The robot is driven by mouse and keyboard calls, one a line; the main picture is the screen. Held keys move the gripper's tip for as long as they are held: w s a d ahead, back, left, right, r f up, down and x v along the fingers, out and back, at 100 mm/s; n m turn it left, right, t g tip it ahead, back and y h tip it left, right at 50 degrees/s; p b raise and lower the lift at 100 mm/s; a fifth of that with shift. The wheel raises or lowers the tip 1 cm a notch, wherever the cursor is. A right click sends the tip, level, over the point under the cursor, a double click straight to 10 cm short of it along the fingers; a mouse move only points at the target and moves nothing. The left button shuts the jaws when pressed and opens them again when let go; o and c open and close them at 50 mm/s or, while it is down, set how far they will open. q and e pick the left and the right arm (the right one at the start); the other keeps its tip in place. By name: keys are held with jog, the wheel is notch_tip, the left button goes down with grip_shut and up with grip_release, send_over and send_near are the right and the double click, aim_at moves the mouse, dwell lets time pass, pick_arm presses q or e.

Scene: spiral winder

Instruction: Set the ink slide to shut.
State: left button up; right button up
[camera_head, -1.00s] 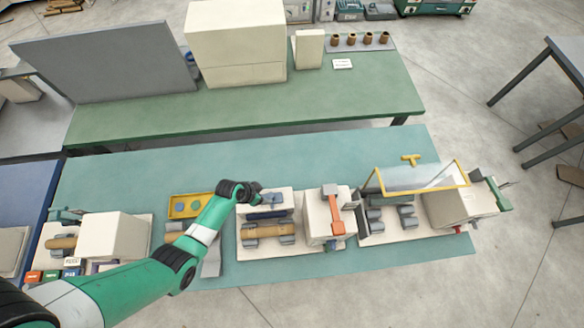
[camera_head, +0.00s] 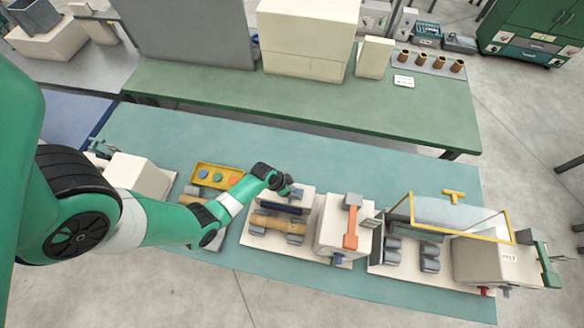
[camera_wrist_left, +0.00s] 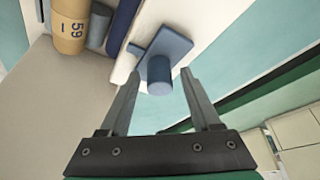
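A blue-grey plate with a round upright knob (camera_wrist_left: 160,74), which I take to be the ink slide, sits on a cream surface in the left wrist view. In the head view this spot is largely hidden by my left gripper (camera_head: 292,190), at the back of the middle machine (camera_head: 250,240). My left gripper (camera_wrist_left: 160,82) has its fingers spread, one on each side of the knob, with visible gaps. I cannot tell how far the slide is pushed. My right gripper is not in view.
A tan roll (camera_head: 278,222) lies along the machine's front, beside a dark blue bar (camera_wrist_left: 122,22). A cream box with an orange lever (camera_head: 351,228) stands to the right. A yellow-framed clear guard (camera_head: 455,217) stands farther right. A yellow tray with colored discs (camera_head: 216,177) is left.

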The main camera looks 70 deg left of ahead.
pick_arm(q)
grip_shut()
dwell(1.2)
